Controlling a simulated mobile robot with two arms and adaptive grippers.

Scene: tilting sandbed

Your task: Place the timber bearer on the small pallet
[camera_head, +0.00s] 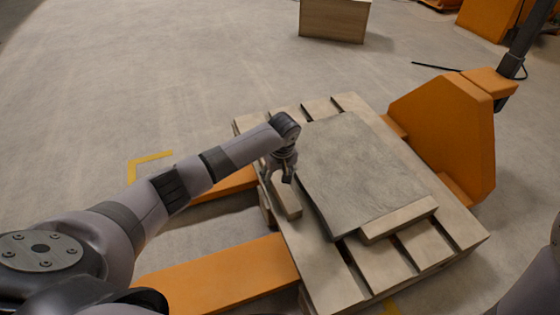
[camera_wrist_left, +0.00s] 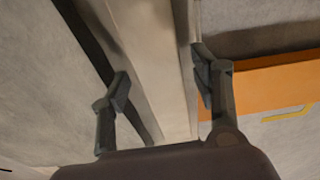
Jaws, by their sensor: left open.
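A pale timber bearer (camera_head: 287,204) lies along the left edge of the small wooden pallet (camera_head: 338,284), beside a grey slab. My left gripper (camera_head: 280,176) points down over the far part of this bearer. In the left wrist view the bearer (camera_wrist_left: 158,50) runs between the two open fingers of the left gripper (camera_wrist_left: 160,75), with gaps visible on both sides. My right gripper is out of view.
The grey slab (camera_head: 365,165) covers the middle of the pallet. The pallet sits on an orange pallet truck (camera_head: 445,130), whose fork (camera_head: 220,275) sticks out left. A wooden box (camera_head: 334,20) stands far back. Floor to the left is mostly clear.

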